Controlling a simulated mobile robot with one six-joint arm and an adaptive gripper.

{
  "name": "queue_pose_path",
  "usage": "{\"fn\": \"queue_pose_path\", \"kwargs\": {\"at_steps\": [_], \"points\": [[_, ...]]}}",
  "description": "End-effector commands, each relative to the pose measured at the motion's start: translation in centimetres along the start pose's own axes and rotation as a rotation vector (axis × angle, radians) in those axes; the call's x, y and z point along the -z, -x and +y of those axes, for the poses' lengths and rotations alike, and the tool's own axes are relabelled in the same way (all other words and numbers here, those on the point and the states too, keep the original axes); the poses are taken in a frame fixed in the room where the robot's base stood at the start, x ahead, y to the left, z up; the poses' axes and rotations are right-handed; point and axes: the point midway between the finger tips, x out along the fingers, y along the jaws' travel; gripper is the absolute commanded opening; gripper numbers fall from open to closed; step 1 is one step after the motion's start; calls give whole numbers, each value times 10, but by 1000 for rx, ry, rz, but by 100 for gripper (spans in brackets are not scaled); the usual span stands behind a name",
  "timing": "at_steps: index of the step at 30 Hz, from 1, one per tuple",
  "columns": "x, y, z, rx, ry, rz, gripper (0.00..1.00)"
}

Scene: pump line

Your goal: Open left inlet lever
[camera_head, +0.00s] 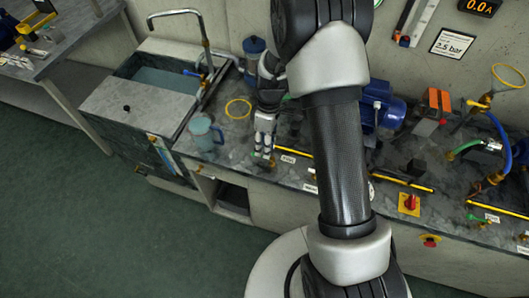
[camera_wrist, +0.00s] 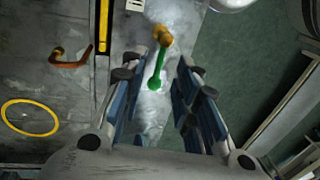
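In the wrist view the inlet lever has a green handle (camera_wrist: 157,80) running down from a brass valve body (camera_wrist: 162,34). My gripper (camera_wrist: 163,70) is open, with one blue-and-black finger on each side of the green handle. Gaps show on both sides, so I see no contact. In the head view my gripper (camera_head: 264,145) points down over the front part of the bench, left of the arm. A small green spot shows at its fingertips; the lever is mostly hidden there.
A yellow-striped pipe (camera_wrist: 103,25) and an orange-brown bent part (camera_wrist: 70,58) lie left of the lever. A yellow ring (camera_head: 238,109) and a blue-grey mug (camera_head: 206,134) are on the bench. A sink (camera_head: 150,85) is at left, a blue pump (camera_head: 383,106) at right.

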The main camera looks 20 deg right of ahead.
Motion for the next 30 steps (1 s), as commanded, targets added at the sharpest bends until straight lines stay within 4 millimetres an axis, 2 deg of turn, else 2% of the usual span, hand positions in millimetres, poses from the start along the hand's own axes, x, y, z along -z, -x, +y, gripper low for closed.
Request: {"fn": "queue_pose_path", "kwargs": {"at_steps": [1, 6, 16, 30], "points": [[0, -10, 0, 2, 0, -1, 28], [0, -23, 0, 0, 0, 0, 28], [0, -26, 0, -1, -1, 1, 28], [0, -25, 0, -1, -1, 1, 0]]}}
